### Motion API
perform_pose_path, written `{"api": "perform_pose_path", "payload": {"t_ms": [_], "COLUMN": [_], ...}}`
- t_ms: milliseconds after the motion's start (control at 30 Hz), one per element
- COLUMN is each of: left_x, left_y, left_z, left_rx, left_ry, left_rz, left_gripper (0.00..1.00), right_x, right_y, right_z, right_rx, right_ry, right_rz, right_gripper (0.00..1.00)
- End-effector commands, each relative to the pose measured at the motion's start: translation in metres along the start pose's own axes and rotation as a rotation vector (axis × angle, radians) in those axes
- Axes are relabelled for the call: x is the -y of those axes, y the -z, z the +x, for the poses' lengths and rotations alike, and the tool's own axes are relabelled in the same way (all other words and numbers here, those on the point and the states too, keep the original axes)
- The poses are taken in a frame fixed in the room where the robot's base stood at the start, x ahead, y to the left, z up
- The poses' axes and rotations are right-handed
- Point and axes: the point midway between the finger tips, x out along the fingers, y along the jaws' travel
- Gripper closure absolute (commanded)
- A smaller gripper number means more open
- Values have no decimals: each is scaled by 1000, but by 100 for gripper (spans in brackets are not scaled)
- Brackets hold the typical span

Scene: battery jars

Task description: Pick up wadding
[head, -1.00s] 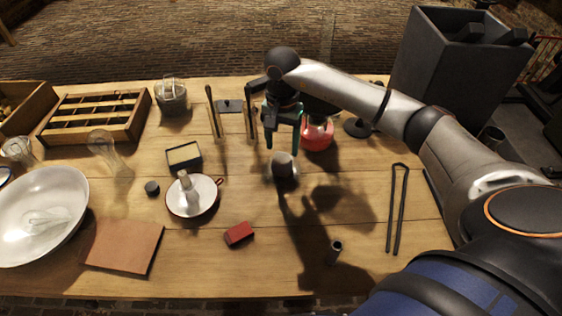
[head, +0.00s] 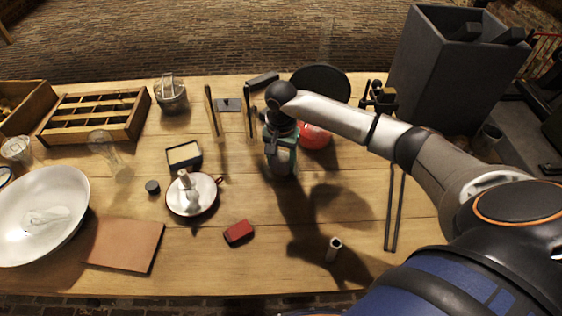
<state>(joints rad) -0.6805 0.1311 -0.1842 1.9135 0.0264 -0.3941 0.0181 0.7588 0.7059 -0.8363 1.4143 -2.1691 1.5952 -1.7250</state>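My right gripper (head: 282,158) is low over the middle of the table, pointing down. Its teal-edged fingers come down at a grey, rounded, cylinder-like thing (head: 284,170), which stands in or on something clear. The gripper covers much of it, and I cannot tell whether the fingers grip it or only straddle it. I cannot tell for sure that this grey thing is the wadding. A dark rectangular tin (head: 170,162) with pale contents lies to the left. My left gripper is not in view.
A white enamel dish (head: 205,203) holding a pale upright thing is left of the gripper. A red block (head: 239,232) and a short tube (head: 334,248) lie in front. A red rounded object (head: 315,137) is close behind right. Upright tools (head: 213,112) stand behind left.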

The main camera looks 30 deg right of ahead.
Motion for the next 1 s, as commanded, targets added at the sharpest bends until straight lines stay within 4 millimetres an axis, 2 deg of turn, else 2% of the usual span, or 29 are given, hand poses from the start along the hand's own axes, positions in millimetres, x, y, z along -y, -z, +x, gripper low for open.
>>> {"api": "perform_pose_path", "payload": {"t_ms": [33,400,433,467,767,867,1000], "left_x": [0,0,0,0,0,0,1], "left_y": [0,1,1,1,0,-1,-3], "left_z": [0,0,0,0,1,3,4], "left_rx": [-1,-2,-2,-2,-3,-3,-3], "left_ry": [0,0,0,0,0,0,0], "left_rz": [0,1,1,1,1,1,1], "left_gripper": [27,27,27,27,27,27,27], "right_x": [0,0,0,0,0,0,-2], "right_y": [0,0,0,0,1,1,-2], "right_z": [0,0,-1,-1,-6,-15,-37], "right_rx": [0,0,0,0,-1,-3,-3], "right_ry": [0,0,0,0,1,2,2], "right_rz": [0,0,0,0,0,-1,-3], "right_gripper": [52,93,93,100,100,100,100]}}
